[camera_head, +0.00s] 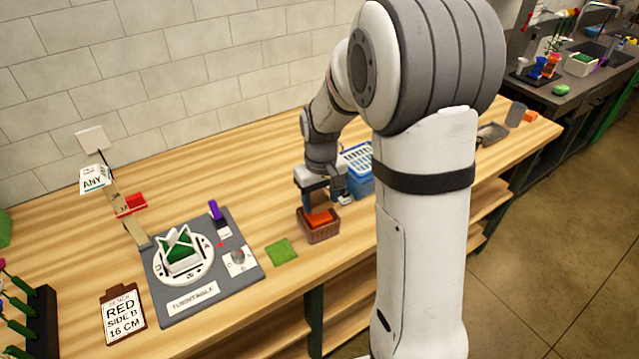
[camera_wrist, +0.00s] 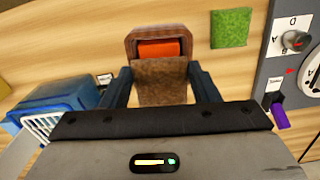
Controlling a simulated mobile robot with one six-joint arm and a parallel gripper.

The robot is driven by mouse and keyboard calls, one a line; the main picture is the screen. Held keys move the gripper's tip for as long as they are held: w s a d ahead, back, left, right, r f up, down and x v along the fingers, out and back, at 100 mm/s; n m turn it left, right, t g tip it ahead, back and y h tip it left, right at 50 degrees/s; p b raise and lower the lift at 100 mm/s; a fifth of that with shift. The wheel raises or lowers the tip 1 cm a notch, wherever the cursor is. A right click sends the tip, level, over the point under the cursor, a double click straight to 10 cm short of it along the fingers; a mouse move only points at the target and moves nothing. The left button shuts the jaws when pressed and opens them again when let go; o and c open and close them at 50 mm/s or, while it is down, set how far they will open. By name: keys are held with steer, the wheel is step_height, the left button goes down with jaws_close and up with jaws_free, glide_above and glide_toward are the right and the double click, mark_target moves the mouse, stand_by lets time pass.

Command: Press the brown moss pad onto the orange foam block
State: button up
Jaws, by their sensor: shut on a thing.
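The brown moss pad (camera_wrist: 160,85) is held between the two fingers of my gripper (camera_wrist: 160,76). The orange foam block (camera_wrist: 158,49) sits inside a brown basket (camera_wrist: 157,32), just beyond the pad's far edge in the wrist view. The pad covers the near part of the basket in that view. In the head view my gripper (camera_head: 318,196) is over the back of the basket (camera_head: 320,232), and the orange foam block (camera_head: 321,218) shows in its opening. I cannot tell whether the pad touches the block.
A green square pad (camera_head: 282,251) lies left of the basket. A turntable board (camera_head: 160,285) stands further left, with a purple piece (camera_head: 214,210) at its back. A blue crate (camera_head: 359,184) stands close on the right. Bare wood lies in front of the basket.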

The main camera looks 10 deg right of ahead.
steer(key=shift+f+b, duration=1.3)
steer(key=shift+f, duration=0.55)
steer(key=shift+f, duration=0.2)
steer(key=o, duration=1.4)
steer(key=shift+s, duration=0.1)
steer(key=shift+o, duration=0.2)
steer(key=shift+r, duration=0.15)
steer(key=shift+r+p, duration=1.8)
steer(key=shift+r, duration=1.1)
